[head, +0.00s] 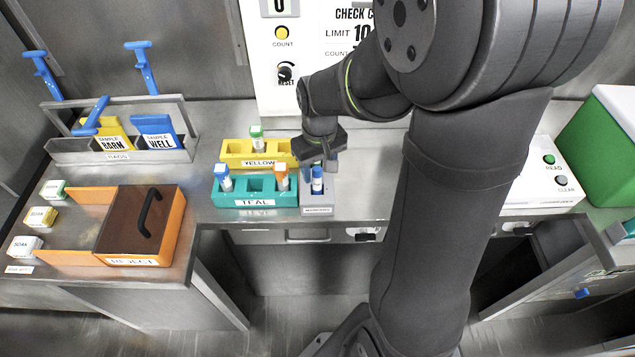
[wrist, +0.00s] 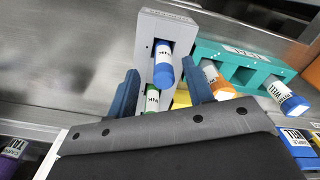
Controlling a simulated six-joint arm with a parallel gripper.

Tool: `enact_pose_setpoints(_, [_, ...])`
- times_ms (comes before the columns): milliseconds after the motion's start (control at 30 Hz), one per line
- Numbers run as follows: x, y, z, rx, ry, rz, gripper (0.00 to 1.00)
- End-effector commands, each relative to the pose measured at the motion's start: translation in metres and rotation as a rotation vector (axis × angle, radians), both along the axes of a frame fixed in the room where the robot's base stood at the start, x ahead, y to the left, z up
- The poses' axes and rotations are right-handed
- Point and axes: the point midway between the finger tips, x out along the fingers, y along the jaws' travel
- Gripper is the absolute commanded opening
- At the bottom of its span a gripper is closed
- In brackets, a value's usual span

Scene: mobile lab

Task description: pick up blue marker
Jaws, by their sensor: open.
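The blue marker (head: 317,179) has a blue cap and a white label and stands in the grey holder (head: 318,211) at the middle of the bench. In the wrist view the blue marker (wrist: 163,68) sticks out of the grey holder (wrist: 146,32). My gripper (head: 318,160) is just above the holder. In the wrist view my gripper (wrist: 160,72) is open and empty, with one blue finger on each side of the marker and no visible contact. A green-ended marker (wrist: 152,98) shows beyond the blue one, partly hidden by my gripper.
A teal rack (head: 256,199) with blue-capped and orange-capped tubes stands close to the holder's left. A yellow rack (head: 240,151) with a green-capped tube is behind it. An orange reject box (head: 170,235) is farther left. A white button panel (head: 535,185) is at the right.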

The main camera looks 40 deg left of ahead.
Motion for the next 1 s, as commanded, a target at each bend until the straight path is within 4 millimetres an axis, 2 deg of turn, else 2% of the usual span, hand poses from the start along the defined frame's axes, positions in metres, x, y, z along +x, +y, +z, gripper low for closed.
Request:
enact_pose_setpoints(333, [-0.002,0.004,-0.044,-0.003,0.0,-0.001,0.47])
enact_pose_setpoints(667, [-0.002,0.004,-0.05,-0.001,-0.002,-0.001,0.47])
enact_pose_setpoints(900, [-0.002,0.004,-0.049,-0.001,-0.002,-0.001,0.0])
enact_pose_setpoints(1000, [-0.002,0.004,-0.049,-0.001,-0.002,-0.001,0.0])
